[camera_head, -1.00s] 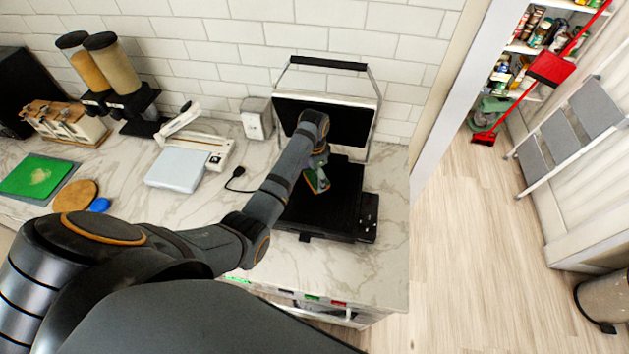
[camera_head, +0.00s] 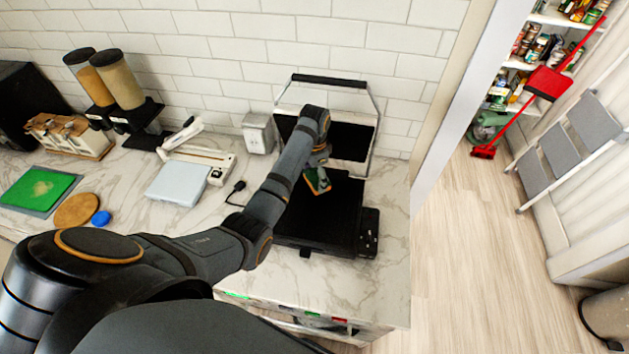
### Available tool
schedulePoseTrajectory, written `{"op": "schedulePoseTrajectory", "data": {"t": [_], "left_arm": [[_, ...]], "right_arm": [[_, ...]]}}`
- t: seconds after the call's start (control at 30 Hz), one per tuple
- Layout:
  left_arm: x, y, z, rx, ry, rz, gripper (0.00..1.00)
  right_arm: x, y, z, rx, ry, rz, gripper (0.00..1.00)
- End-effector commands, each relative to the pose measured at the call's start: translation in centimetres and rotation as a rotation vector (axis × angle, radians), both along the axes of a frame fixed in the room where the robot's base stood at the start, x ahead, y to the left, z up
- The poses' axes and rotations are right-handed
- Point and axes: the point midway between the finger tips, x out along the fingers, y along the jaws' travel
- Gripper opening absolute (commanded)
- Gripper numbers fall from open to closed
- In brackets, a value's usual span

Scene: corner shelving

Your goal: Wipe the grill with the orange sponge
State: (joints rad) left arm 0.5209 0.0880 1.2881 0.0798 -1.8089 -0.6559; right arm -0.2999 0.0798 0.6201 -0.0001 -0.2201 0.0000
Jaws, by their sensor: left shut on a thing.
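The black grill (camera_head: 332,226) stands open on the marble counter, its lid (camera_head: 350,139) raised against the tiled wall. My left arm reaches across the counter, and my left gripper (camera_head: 319,176) is over the rear left part of the grill's flat plate. The gripper is shut on the orange sponge (camera_head: 317,186), which shows as a small piece with an orange edge and a green face. The sponge is low over the plate; I cannot tell whether it touches. The arm hides part of the lid and plate. My right gripper is not in view.
A white appliance (camera_head: 179,181), a metal box (camera_head: 258,133) and a black plug (camera_head: 238,187) lie left of the grill. Cereal dispensers (camera_head: 119,80), a green board (camera_head: 37,190) and a blue object (camera_head: 101,218) are farther left.

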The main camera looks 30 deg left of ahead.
Motion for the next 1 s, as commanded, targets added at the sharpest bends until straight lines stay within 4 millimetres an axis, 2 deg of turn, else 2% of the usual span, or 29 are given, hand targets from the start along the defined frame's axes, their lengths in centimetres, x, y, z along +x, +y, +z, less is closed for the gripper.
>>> {"op": "schedulePoseTrajectory", "data": {"t": [0.13,0.47,0.8,1.0], "left_arm": [[0.0,0.0,1.0,0.001,-0.001,0.000,0.58],[0.0,0.0,1.2,0.000,0.000,0.000,0.58],[0.0,0.0,4.0,0.001,-0.001,0.000,0.58],[0.0,0.0,4.1,0.001,0.001,0.000,0.58]], "right_arm": [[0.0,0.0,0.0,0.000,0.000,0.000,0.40],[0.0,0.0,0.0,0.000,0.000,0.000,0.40],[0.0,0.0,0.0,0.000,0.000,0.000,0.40],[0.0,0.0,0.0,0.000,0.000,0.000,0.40]]}}
